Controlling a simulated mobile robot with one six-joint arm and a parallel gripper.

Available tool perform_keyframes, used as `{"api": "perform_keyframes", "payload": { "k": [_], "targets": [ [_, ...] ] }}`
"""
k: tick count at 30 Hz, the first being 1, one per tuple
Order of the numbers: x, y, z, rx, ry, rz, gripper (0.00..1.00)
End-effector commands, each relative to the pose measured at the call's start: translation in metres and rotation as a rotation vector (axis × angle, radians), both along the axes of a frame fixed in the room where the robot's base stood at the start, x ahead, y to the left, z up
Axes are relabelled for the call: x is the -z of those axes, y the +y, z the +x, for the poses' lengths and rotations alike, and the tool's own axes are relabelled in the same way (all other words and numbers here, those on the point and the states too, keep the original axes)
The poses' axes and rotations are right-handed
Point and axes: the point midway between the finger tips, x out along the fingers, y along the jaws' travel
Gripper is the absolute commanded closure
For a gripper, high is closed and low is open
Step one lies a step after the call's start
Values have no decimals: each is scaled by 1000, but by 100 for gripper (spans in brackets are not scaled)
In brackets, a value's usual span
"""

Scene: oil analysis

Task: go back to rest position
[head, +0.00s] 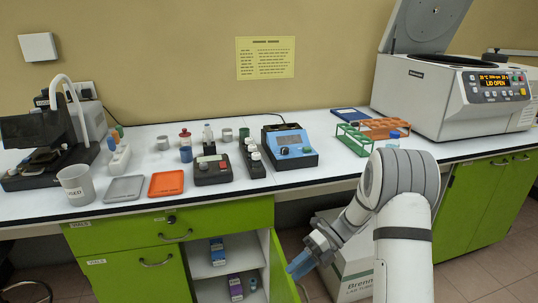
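My arm reaches in from the lower right, in front of the bench. My gripper (298,268) hangs low beside the open green cabinet door (282,270), below the bench top. Its end is bluish and seen from behind at an angle. I cannot tell whether the fingers are open or shut, or whether they hold anything. The open cabinet (205,262) holds a blue-and-white box (217,250), a purple box (235,287) and a small bottle (253,284).
The white bench top (330,178) carries a blue-topped device (289,148), orange (167,183) and grey (124,188) trays, a used-items cup (76,187), and a centrifuge (440,95) with its lid up. A white carton (350,268) stands on the floor behind my arm.

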Motion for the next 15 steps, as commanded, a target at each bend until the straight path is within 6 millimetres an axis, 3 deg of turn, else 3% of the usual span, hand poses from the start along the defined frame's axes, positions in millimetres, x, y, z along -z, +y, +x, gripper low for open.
{"api": "perform_keyframes", "payload": {
  "k": [4, 8, 12, 15],
  "targets": [
    [-42, 22, 41, 289, -107, -63, 70],
    [-97, 28, 89, 681, -172, -112, 70],
    [-162, 7, 124, 1150, -157, -124, 70],
    [-205, -23, 130, 1486, -85, -109, 70]
  ]
}}
